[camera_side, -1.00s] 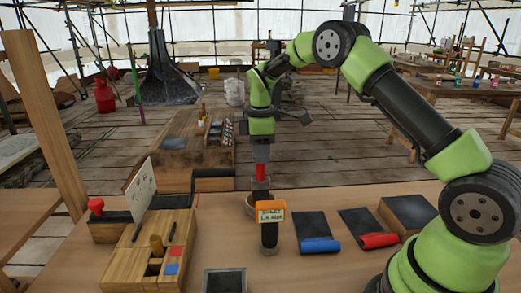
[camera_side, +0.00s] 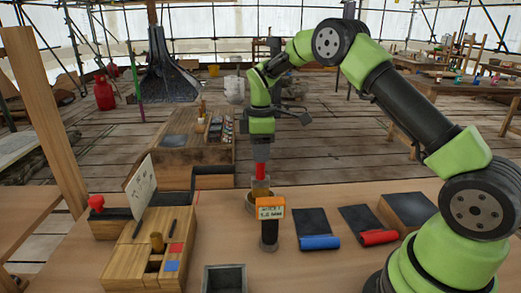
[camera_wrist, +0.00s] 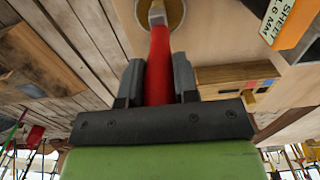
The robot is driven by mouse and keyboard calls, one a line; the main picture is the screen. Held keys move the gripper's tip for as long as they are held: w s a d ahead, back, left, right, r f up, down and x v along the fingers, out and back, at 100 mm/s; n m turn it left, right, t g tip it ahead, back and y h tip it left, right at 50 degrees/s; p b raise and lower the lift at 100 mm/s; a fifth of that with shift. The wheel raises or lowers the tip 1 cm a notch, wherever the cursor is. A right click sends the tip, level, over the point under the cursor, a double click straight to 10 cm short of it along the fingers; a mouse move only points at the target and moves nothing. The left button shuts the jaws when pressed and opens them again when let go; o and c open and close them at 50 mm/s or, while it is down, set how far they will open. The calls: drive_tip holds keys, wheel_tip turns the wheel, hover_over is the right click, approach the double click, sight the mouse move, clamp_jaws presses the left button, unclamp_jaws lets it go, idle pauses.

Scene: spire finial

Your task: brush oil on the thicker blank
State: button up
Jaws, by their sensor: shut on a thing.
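My gripper (camera_side: 261,160) is shut on the red handle of a brush (camera_side: 260,172); in the wrist view the red handle (camera_wrist: 159,65) sits between the two fingers. The brush points down into or over a small round pot (camera_side: 251,196), whose rim also shows at the top of the wrist view; whether the bristles touch its contents is hidden. A dark flat sheet (camera_side: 312,220) with a blue roll (camera_side: 320,242) at its front edge lies right of the pot. Another dark sheet (camera_side: 360,217) with a red roll (camera_side: 379,237) lies further right. Which is thicker I cannot tell.
An orange-framed gauge (camera_side: 270,213) reading 1.6 MM stands on a dark post in front of the pot. A wooden box with red and blue squares (camera_side: 150,245) stands left, a dark square tray (camera_side: 224,279) in front, a dark-topped block (camera_side: 407,210) right.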

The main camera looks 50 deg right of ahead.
idle(0.4)
drive_tip(key=shift+r, duration=3.5)
drive_tip(key=shift+s, duration=0.1)
